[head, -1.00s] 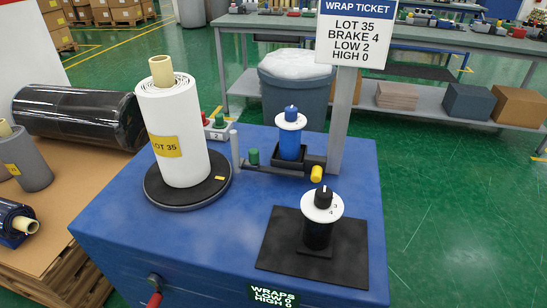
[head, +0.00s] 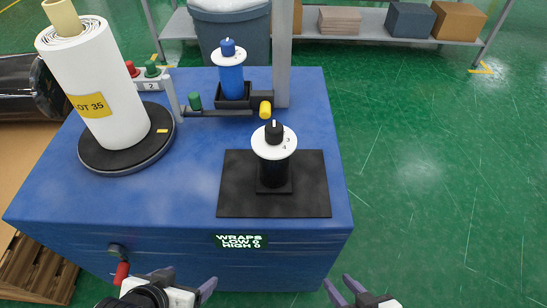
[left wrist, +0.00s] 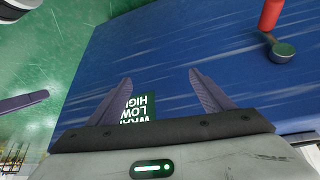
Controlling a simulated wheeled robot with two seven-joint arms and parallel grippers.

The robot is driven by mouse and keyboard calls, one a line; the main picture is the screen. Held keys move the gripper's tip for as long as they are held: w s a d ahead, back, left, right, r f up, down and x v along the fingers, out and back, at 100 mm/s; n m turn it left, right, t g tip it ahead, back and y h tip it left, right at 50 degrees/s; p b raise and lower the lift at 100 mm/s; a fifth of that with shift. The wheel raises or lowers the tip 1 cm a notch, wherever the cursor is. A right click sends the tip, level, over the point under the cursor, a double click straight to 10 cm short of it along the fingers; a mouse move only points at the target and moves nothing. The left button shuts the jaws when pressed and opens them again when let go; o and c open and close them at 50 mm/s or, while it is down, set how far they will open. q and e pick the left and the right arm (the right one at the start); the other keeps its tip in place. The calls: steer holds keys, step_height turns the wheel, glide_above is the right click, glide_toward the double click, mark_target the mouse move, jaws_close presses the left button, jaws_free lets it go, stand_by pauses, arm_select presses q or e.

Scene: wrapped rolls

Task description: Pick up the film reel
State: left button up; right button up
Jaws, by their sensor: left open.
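A black reel (head: 273,175) with a white numbered disc and black knob on top stands upright on a black mat (head: 308,193) on the blue table. A similar blue reel (head: 231,80) stands in a dark holder behind it. I cannot tell for sure which is meant by the film reel. My left gripper (head: 192,276) is open and empty in front of the table, low at the picture's bottom. In the left wrist view its fingers (left wrist: 160,80) face the blue front panel. My right gripper (head: 335,280) is open and empty near the table's front right corner.
A white roll (head: 95,85) marked LOT 35 leans in view on a round dark turntable (head: 100,160). A post (head: 283,50) rises behind the reels. A red-handled crank (head: 121,273) sticks out in front. Green floor (head: 440,200) is clear at the right.

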arm_select(q)
step_height(320, 180, up, 5)
steer(key=w, duration=0.1)
steer(key=t+h, duration=0.1)
steer(key=t, duration=0.6)
glide_toward(268, 168)
steer(key=a+x, duration=0.1)
steer(key=x, duration=0.3)
steer(key=shift+w+d+r, duration=0.1)
steer(key=shift+d, duration=0.35)
steer(key=x, duration=0.4)
steer(key=shift+w+d+b, duration=0.1)
steer(key=shift+w+b, duration=0.05)
steer(key=shift+b, duration=0.15)
steer(key=shift+d+f+x, duration=0.15)
steer(key=shift+x, duration=1.2)
steer(key=shift+d+f+x, duration=0.1)
steer(key=shift+d+x, duration=0.05)
steer(key=shift+x, duration=1.2)
steer(key=shift+s, duration=0.2)
steer(key=c, duration=1.6)
steer(key=shift+r, duration=0.2)
